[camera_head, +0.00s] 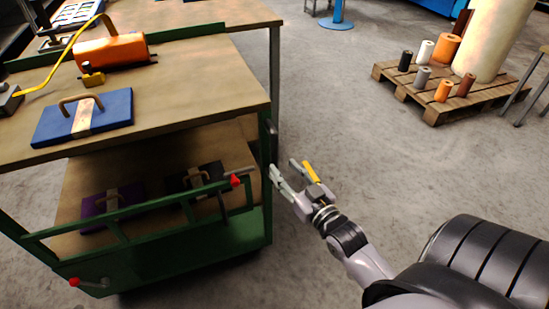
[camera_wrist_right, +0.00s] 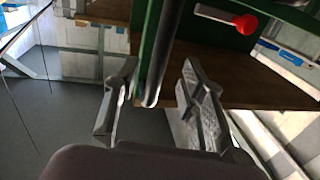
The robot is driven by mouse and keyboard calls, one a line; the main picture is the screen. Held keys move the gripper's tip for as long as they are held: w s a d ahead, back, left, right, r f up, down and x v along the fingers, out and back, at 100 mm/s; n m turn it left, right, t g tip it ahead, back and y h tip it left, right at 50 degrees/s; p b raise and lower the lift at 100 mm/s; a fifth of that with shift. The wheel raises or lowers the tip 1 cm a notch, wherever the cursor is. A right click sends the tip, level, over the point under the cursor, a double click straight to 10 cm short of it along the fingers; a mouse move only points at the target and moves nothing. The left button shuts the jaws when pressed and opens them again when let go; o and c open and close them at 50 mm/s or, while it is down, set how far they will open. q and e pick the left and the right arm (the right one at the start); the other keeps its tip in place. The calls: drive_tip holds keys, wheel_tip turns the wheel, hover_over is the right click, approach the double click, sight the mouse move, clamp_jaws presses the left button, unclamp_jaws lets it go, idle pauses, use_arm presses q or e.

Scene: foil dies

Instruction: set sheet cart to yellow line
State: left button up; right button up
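The sheet cart appears to be the green-framed unit (camera_head: 255,228) with wooden shelves on the left of the head view. A dark upright handle bar (camera_head: 272,141) is at its right corner. My right gripper (camera_head: 283,166) is open beside that corner, just below the bar in the picture. In the right wrist view, the dark bar (camera_wrist_right: 163,50) runs down between the spread fingers of my right gripper (camera_wrist_right: 158,68); contact is not clear. No yellow line is visible on the floor. My left gripper is not in view.
The top holds a blue die (camera_head: 112,118) and an orange cylinder (camera_head: 112,52). Dark dies lie on the lower shelf, behind a green rail with a red-tipped lever (camera_head: 236,181). A pallet (camera_head: 436,112) with rolls stands at right. Grey floor (camera_head: 335,110) between is clear.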

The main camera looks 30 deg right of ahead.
sight(276, 160)
drive_tip(key=w, duration=0.4)
drive_tip(key=shift+w+d, duration=0.1)
drive_tip(key=shift+w, duration=0.95)
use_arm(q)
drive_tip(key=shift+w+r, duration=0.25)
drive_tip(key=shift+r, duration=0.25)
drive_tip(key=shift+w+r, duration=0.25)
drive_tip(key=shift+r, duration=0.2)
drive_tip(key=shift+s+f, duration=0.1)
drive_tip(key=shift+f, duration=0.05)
use_arm(e)
clamp_jaws()
